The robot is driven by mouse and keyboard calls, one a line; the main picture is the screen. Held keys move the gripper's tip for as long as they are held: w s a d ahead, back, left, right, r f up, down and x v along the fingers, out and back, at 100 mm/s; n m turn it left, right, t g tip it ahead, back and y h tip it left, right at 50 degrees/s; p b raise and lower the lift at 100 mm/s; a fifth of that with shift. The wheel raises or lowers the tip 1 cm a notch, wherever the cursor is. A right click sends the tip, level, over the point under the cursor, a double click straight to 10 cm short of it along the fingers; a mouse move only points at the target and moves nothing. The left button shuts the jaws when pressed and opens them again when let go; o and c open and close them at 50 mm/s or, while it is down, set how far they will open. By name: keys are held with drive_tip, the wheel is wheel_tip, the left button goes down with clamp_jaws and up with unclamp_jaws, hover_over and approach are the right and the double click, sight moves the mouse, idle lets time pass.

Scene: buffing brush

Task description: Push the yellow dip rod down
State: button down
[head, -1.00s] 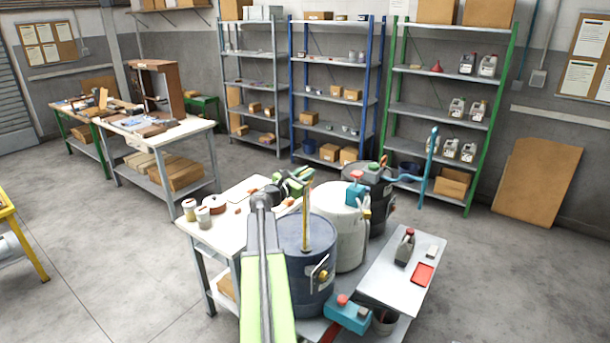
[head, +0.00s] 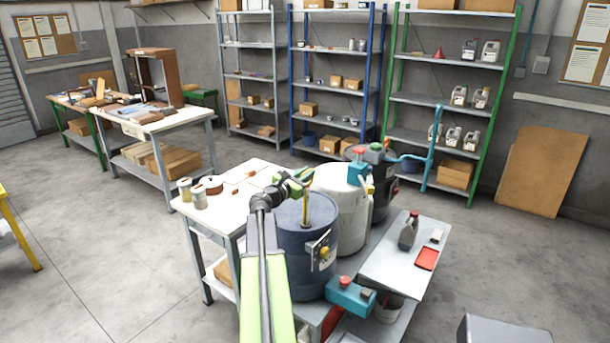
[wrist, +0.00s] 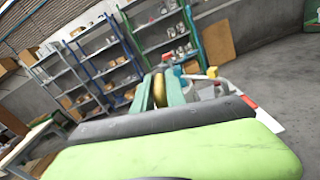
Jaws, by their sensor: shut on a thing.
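The yellow dip rod (head: 306,208) stands upright in the top of the dark blue-grey drum (head: 290,255). A short length of it shows above the lid in the head view. My gripper (head: 301,178) is at the rod's upper end, above the drum. In the wrist view, its two green fingers (wrist: 160,88) are shut on the rod, whose golden top (wrist: 159,92) shows between them. The rod's lower part is hidden inside the drum.
A white drum (head: 338,215) with a teal pump stands close to the right. A white worktable (head: 225,195) with tins is to the left. A low bench (head: 405,262) holds a dark bottle and red tray. A teal box (head: 350,296) sits in front.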

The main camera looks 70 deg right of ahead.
sight(305, 210)
wheel_tip(305, 210, down, 16)
drive_tip(key=b, duration=1.3)
drive_tip(key=shift+w+d, duration=0.15)
drive_tip(key=c, duration=1.8)
unclamp_jaws()
drive_tip(key=o, duration=0.4)
drive_tip(key=shift+w+d+f, duration=0.1)
drive_tip(key=shift+d+f, duration=0.1)
drive_tip(key=shift+a+r, duration=0.1)
drive_tip(key=shift+r, duration=0.05)
drive_tip(key=shift+a, duration=0.3)
drive_tip(key=v, duration=1.6)
drive_tip(key=shift+a, duration=0.4)
